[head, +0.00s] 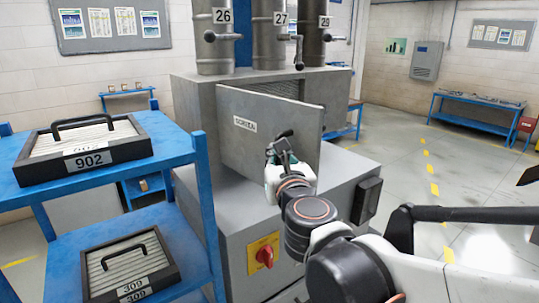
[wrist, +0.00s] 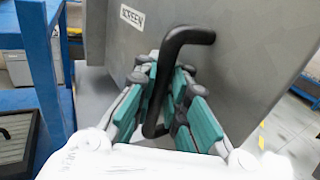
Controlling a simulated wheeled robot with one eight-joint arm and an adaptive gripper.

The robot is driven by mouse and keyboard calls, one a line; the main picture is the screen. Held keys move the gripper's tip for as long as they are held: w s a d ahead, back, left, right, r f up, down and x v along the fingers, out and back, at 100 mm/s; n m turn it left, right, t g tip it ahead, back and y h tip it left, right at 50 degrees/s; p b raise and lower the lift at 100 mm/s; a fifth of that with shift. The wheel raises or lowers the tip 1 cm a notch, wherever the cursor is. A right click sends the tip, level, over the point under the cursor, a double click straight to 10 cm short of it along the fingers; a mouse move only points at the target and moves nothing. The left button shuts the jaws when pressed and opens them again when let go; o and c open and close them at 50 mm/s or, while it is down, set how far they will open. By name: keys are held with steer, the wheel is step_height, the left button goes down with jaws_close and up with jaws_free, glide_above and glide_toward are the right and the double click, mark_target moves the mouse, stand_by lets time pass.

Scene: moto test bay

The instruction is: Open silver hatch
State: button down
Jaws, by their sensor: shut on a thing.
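The silver hatch (head: 265,120) is a flat grey panel on the front of a grey machine, with a small white label that reads "SCREEN" in the wrist view. It stands out at an angle from the machine, with a dark gap and slatted part behind its upper right. The hatch (wrist: 230,75) also fills much of the wrist view. Its black bar handle (wrist: 187,38) runs down between my fingers. My gripper (head: 278,150) is at the handle, and in the wrist view its teal-padded fingers (wrist: 165,100) are shut on the handle. The handle's lower part is partly hidden by the fingers.
A blue rack (head: 200,150) stands close on the left, holding framed filters numbered 902 (head: 85,150) and 309 (head: 130,265). A red knob (head: 264,256) is on the machine's lower front. Numbered pipes (head: 268,35) rise above the machine. The floor at right is open.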

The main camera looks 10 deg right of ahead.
steer(key=shift+s+f, duration=0.15)
steer(key=shift+s, duration=0.05)
steer(key=c, duration=1.8)
jaws_free()
steer(key=shift+c, duration=0.2)
steer(key=shift+o, duration=1)
steer(key=shift+s+d+r, duration=0.15)
steer(key=shift+s+r, duration=0.05)
steer(key=shift+s, duration=0.1)
steer(key=shift+w, duration=0.25)
steer(key=s, duration=1.2)
steer(key=shift+a, duration=0.35)
steer(key=shift+f, duration=0.1)
